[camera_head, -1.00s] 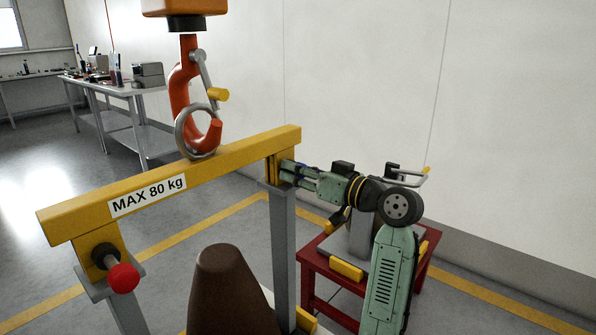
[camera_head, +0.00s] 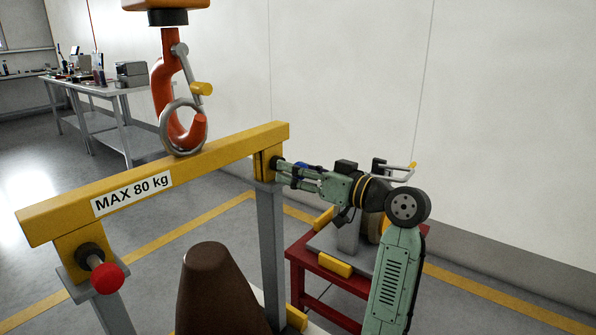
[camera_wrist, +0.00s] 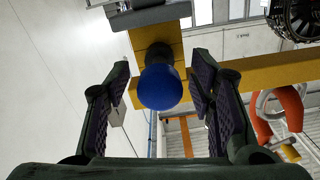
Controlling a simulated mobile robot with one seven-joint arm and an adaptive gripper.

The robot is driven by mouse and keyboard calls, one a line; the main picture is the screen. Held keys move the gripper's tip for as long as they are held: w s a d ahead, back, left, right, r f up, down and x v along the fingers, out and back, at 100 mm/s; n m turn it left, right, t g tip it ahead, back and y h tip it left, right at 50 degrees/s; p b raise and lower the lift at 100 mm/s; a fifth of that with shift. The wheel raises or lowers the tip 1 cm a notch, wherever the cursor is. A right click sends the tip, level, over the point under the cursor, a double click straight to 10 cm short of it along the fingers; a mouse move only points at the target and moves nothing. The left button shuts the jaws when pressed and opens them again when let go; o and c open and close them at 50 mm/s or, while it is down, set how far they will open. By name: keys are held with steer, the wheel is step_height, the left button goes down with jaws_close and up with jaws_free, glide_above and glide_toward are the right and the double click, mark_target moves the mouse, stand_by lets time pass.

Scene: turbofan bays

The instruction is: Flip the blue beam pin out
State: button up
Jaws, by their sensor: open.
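The yellow lifting beam (camera_head: 215,168) is marked MAX 80 kg. The blue knob of the beam pin (camera_wrist: 160,87) sticks out from the beam's yellow end block in the wrist view, on a dark collar. A little of the blue (camera_head: 302,166) shows between my fingers in the head view. My gripper (camera_wrist: 160,70) is open, with one finger on each side of the blue knob and visible gaps between. In the head view my gripper (camera_head: 288,173) is at the beam's right end. The pin's shaft is hidden inside the block.
A red-knobbed pin (camera_head: 107,277) is at the beam's left end. An orange hook (camera_head: 165,95) holds the beam's ring (camera_head: 181,126). Grey posts (camera_head: 271,250) stand under the beam, beside a brown cone (camera_head: 212,295). A red stand (camera_head: 320,285) is below my arm.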

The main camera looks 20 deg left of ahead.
steer(key=v, duration=1.2)
